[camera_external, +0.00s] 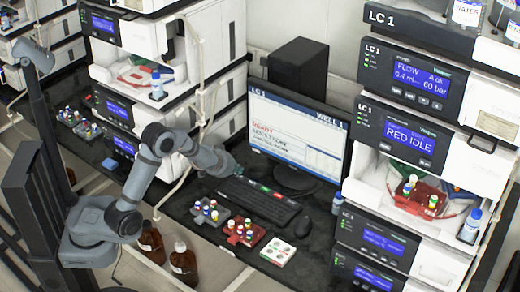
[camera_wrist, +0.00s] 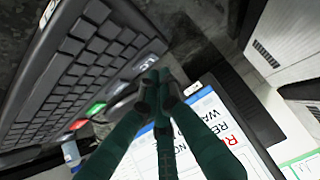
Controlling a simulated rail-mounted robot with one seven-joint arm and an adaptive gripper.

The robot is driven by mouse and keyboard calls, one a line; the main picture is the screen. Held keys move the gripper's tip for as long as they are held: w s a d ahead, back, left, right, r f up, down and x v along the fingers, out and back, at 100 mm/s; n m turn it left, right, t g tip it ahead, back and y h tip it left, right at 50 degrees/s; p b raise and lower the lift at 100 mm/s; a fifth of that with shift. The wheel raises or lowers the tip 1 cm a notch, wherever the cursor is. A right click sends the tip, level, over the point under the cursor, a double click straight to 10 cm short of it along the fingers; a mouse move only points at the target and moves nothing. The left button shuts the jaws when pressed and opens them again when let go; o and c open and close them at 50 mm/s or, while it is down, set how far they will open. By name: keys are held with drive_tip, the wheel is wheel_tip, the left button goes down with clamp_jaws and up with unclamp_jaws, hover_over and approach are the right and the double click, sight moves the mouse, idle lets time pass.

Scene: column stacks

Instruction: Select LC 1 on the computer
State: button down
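The computer's monitor (camera_external: 296,140) stands between two instrument stacks, its screen lit with red "READY" text. The screen (camera_wrist: 205,118) also shows in the wrist view, partly covered by my fingers. The black keyboard (camera_external: 260,198) lies in front of it. In the wrist view the keyboard (camera_wrist: 75,70) fills the left side, with a green key (camera_wrist: 95,109) and a red key (camera_wrist: 78,125). My gripper (camera_external: 232,166) is near the keyboard's left far end, beside the monitor. In the wrist view my gripper (camera_wrist: 157,80) has its dark green fingertips together, with nothing between them. Contact with a key cannot be told.
The right stack (camera_external: 412,92) is labelled LC 1 and shows "RED IDLE". A black computer box (camera_external: 298,66) stands behind the monitor.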

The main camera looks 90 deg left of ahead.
sight(239, 176)
drive_tip(key=shift+r, duration=0.2)
wheel_tip(239, 176, up, 5)
drive_tip(key=p, duration=0.5)
drive_tip(key=shift+f, duration=0.1)
idle(1.8)
